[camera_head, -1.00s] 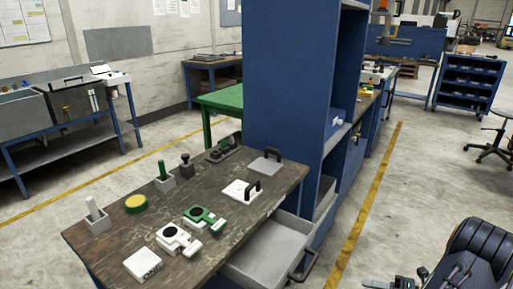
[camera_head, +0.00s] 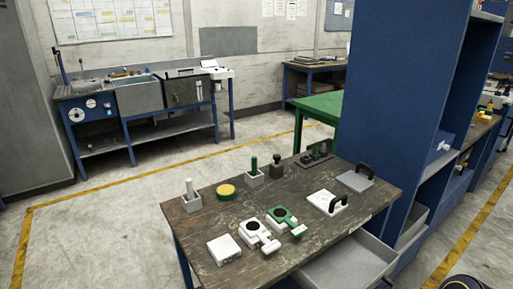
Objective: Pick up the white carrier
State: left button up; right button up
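The white carrier looks to be the white piece with a dark round centre and a short handle (camera_head: 253,228), lying flat on the worn wooden tabletop (camera_head: 225,215). A like-shaped green piece (camera_head: 278,212) lies right beside it, behind and to the right. A plain white square box (camera_head: 223,250) lies to its front left. A white plate with a black handle (camera_head: 319,200) lies further right. Neither of my grippers shows in the head view, and nothing touches the white carrier.
A yellow-topped round green item (camera_head: 226,191), a block with a white peg (camera_head: 190,203) and a block with a green peg (camera_head: 254,179) stand behind. An open grey drawer (camera_head: 350,265) juts from the table's right front. A tall blue cabinet (camera_head: 385,100) stands right.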

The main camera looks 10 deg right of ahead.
aim_at(252, 227)
jog(key=z, duration=1.4)
jog(key=u, duration=2.15)
jog(key=i+l+u, duration=0.1)
jog(key=l+u, duration=0.2)
jog(key=l, duration=0.25)
jog(key=l+u, duration=0.3)
jog(key=l, duration=0.25)
